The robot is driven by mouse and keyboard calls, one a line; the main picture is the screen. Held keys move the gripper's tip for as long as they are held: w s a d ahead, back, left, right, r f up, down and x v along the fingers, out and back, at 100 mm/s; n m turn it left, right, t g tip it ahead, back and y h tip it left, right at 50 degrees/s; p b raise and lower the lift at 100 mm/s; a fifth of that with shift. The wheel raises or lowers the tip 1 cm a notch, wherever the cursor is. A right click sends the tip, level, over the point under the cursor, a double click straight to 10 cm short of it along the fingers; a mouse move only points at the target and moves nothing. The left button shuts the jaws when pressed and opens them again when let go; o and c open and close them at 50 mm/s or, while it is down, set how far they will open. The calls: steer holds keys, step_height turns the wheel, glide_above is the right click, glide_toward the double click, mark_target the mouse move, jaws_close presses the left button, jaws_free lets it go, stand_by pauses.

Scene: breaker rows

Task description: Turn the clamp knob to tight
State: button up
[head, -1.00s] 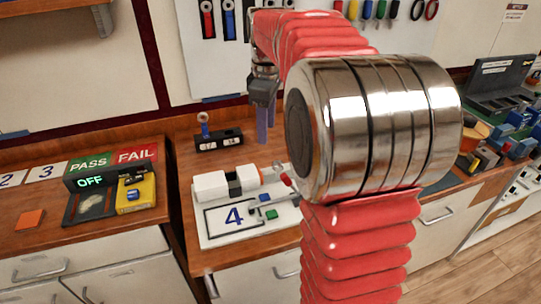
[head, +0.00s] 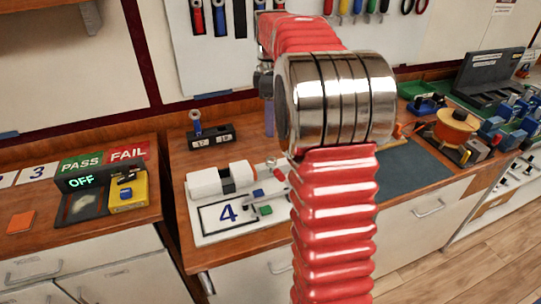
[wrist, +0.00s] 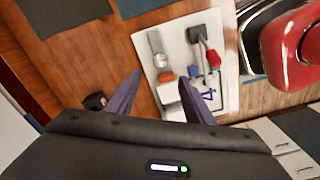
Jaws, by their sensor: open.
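A white board marked 4 (head: 205,236) lies on the wooden bench, carrying a white clamp-like fixture (head: 207,182). A red-tipped part (head: 278,175), which may be the clamp knob, sits at the fixture's right end. In the wrist view, a red knob (wrist: 213,58) shows beside a dark block on the board. I cannot tell its setting. My gripper (wrist: 160,77) is open and empty, its purple fingers pointing toward the board, with the red knob ahead and to the right of the fingertips. In the head view my arm hides most of the gripper; only a bit of purple finger (head: 269,120) shows.
A black holder (head: 211,136) stands behind the fixture. A PASS/FAIL stand (head: 105,160) and yellow box (head: 128,192) are at left. A dark mat (head: 410,170), orange pot (head: 455,126) and trays are at right.

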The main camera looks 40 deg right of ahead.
mark_target(271, 158)
step_height(271, 158, down, 13)
steer(key=shift+f, duration=0.1)
stand_by(0.5)
steer(key=shift+c, duration=0.3)
steer(key=c, duration=0.9)
steer(key=shift+a, duration=0.15)
steer(key=shift+c, duration=0.5)
